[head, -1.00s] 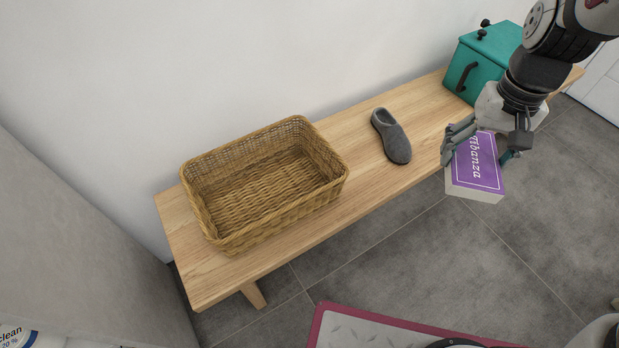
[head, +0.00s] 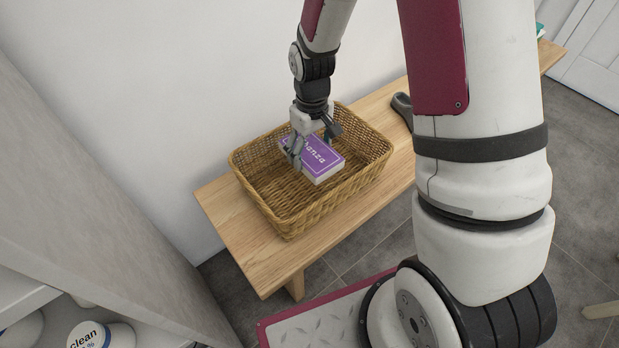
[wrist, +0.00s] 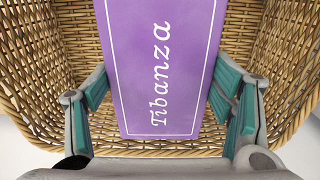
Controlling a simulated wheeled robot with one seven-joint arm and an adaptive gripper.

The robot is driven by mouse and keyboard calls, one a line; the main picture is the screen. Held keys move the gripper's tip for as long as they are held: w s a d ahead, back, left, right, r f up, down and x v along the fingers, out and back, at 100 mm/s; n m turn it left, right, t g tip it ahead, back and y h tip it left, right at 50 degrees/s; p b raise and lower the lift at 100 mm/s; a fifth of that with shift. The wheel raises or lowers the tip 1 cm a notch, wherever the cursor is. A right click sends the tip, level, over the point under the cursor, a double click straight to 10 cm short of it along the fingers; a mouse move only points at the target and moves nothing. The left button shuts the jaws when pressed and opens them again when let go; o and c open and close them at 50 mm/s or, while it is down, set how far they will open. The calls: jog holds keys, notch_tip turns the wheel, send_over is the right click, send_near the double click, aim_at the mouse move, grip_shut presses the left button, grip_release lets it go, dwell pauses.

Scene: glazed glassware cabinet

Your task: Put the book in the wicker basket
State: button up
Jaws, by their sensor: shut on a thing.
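The purple book (head: 322,160), with white lettering and pale page edges, is at the wicker basket, within its rim as the head view shows it. I cannot tell whether it touches the basket floor. My gripper (head: 312,152) is shut on the book, one finger on each side. In the wrist view the book (wrist: 160,65) lies between the teal finger pads of my gripper (wrist: 165,105). The tan wicker basket (head: 290,226) stands on the bench, and its woven wall (wrist: 35,70) surrounds the book in the wrist view.
The wooden bench (head: 235,225) runs along the white wall. A grey slipper (head: 402,108) lies right of the basket, partly hidden by my arm. A teal box (head: 540,31) barely shows at the far end. A grey panel (head: 90,170) stands at the left.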

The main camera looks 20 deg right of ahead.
notch_tip(320, 180, down, 9)
jog(key=b, duration=0.3)
jog(key=shift+d, duration=0.15)
jog(key=shift+f+b, duration=0.15)
jog(key=shift+b, duration=0.2)
jog(key=o, duration=1.4)
jog(key=shift+c, duration=0.2)
